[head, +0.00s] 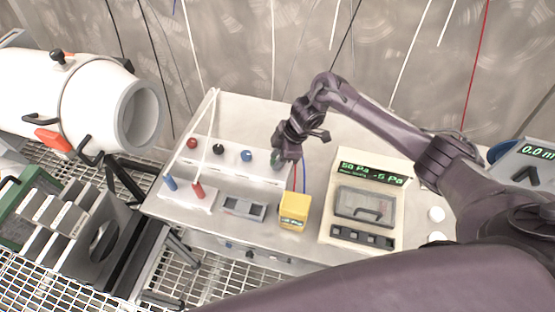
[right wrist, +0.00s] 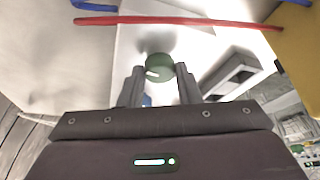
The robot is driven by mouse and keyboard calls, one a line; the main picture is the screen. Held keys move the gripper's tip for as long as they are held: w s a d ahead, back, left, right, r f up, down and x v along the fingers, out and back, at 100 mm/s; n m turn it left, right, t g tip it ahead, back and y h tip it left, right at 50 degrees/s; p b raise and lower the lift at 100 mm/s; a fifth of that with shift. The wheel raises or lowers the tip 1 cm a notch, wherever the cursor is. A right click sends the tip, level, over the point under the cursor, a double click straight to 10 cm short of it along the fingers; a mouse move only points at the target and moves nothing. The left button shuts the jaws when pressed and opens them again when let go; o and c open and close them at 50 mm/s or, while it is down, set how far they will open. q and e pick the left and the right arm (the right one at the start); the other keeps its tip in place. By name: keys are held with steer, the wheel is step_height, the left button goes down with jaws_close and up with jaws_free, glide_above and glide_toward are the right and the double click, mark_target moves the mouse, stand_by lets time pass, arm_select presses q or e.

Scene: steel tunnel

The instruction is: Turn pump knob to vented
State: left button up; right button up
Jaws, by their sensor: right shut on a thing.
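A row of round knobs sits on a white panel (head: 230,168) on the bench: red (head: 192,143), black (head: 218,149), blue (head: 246,155) and a green knob (head: 275,160) at the right end. My right gripper (head: 281,158) reaches down over the green knob and partly hides it. In the right wrist view the green knob (right wrist: 158,63) with a short white mark sits between the tips of my right gripper (right wrist: 160,74), which is shut on it. I cannot read any label for its setting. My left gripper is not in view.
A yellow box (head: 294,211) with red and blue leads stands in front of the knob. A beige instrument (head: 365,205) with green displays is to its right. A grey meter (head: 243,208) and blue and red handles (head: 197,190) lie left. A white cylinder (head: 95,95) is at left.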

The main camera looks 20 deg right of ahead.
steer(key=shift+w+n+g+b, duration=0.1)
steer(key=shift+n+g+b, duration=0.4)
steer(key=shift+n, duration=0.5)
steer(key=o, duration=1)
steer(key=shift+c, duration=0.2)
steer(key=shift+d+r, duration=0.1)
steer(key=v, duration=0.7)
steer(key=shift+r, duration=0.3)
